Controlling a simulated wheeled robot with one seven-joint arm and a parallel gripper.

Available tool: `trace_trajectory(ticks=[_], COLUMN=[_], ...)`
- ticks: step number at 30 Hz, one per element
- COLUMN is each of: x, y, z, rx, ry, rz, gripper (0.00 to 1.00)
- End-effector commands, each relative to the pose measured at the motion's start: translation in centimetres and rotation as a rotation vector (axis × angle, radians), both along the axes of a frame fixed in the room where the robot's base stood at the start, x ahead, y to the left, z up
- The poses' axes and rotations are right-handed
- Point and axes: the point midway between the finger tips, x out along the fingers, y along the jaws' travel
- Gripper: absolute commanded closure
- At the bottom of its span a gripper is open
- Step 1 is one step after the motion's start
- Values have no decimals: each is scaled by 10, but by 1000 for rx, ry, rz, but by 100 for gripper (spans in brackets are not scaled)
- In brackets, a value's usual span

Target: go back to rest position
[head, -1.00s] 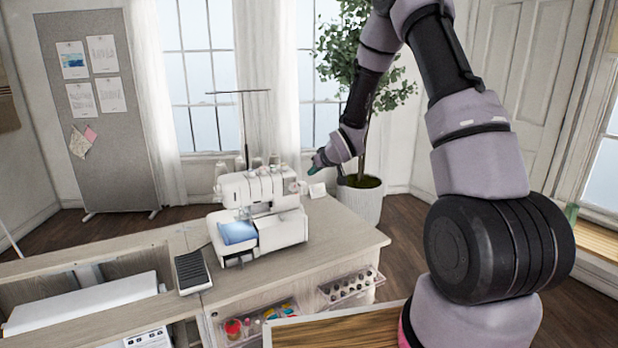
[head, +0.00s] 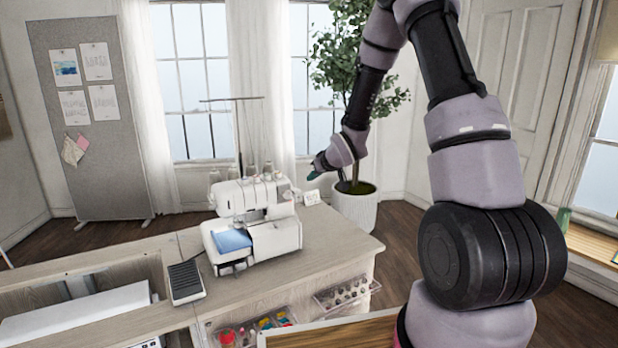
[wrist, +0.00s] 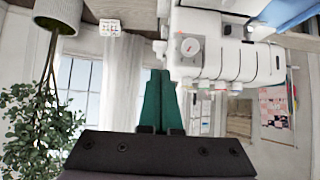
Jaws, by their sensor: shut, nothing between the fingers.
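My gripper (head: 318,168) is in the air near the right end of the sewing cabinet (head: 335,240), beside the white overlock machine (head: 285,238). In the wrist view its green fingers (wrist: 160,100) are together with nothing between them. The machine (wrist: 215,50) appears upside down to the right of the fingers there, and I see no contact with it. In the head view my arm reaches up and over from the right, and the gripper is small there.
A small white card (head: 311,197) stands on the cabinet near the gripper. A potted plant (head: 356,208) stands behind the arm. A black foot pedal (head: 186,281) lies left of the machine. Drawers (head: 345,295) with supplies are at the front. A pinboard (head: 90,185) stands back left.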

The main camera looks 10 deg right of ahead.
Motion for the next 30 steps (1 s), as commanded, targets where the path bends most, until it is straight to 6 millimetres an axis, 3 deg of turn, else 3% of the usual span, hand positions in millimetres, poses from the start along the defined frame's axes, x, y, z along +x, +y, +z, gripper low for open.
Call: trace_trajectory(ticks=[5, 11, 15, 21, 30], x=[-8, -49, -92, -168, -294], y=[-11, -39, -54, -66, -58], z=[31, 105, 153, 206, 250], rx=[-14, -25, -3, 68, 244], ry=[10, 64, 110, 182, 301], rz=[-44, -176, -272, -387, -483], gripper=[100, 100, 100, 100, 100])
